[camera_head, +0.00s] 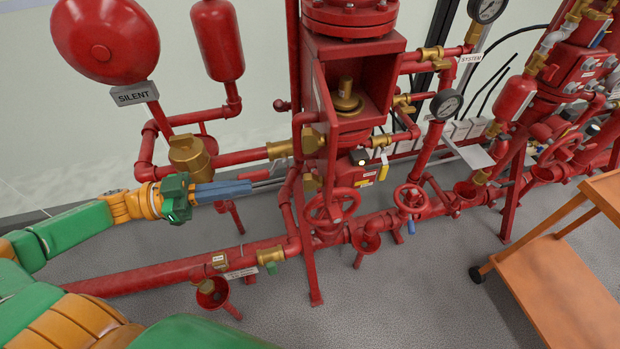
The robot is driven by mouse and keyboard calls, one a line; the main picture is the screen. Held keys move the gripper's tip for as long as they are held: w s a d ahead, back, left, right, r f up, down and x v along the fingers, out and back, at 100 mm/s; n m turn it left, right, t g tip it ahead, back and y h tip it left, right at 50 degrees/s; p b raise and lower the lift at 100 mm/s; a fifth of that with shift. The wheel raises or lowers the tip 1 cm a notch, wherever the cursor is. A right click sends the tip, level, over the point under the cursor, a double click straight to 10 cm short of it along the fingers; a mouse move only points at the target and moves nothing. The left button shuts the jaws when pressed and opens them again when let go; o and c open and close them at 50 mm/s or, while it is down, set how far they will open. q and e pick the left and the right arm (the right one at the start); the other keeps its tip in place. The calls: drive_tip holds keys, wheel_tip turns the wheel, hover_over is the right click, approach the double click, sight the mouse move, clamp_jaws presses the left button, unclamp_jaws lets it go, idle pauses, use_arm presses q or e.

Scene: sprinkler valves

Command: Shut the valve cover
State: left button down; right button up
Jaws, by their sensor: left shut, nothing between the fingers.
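The red valve box (385,85) stands in the upper middle with its front open, and a brass valve part (347,97) shows inside it. The red valve cover (319,105) appears as a narrow panel standing out at the left side of the opening, seen nearly edge-on. My left gripper (280,181) reaches in from the left, below and left of the cover. Its blue-grey fingers are shut with nothing between them. The tips are close to the red pipework under the box; I cannot tell whether they touch it. My right gripper is not in view.
A brass fitting (189,157) and a red pipe (240,156) lie just above my left gripper. A red handwheel (331,206) sits below the box. A long red pipe (150,274) runs low across the floor. An orange cart (560,270) stands at right; grey floor is clear at bottom centre.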

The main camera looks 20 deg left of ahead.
use_arm(q)
drive_tip(key=g+p, duration=0.1)
drive_tip(key=p, duration=0.2)
approach(326, 178)
drive_tip(key=shift+m+h, duration=0.4)
drive_tip(key=x, duration=0.6)
drive_tip(key=shift+w+f, duration=0.2)
drive_tip(key=shift+f, duration=0.05)
drive_tip(key=shift+w+d+f, duration=0.15)
drive_tip(key=shift+d, duration=0.2)
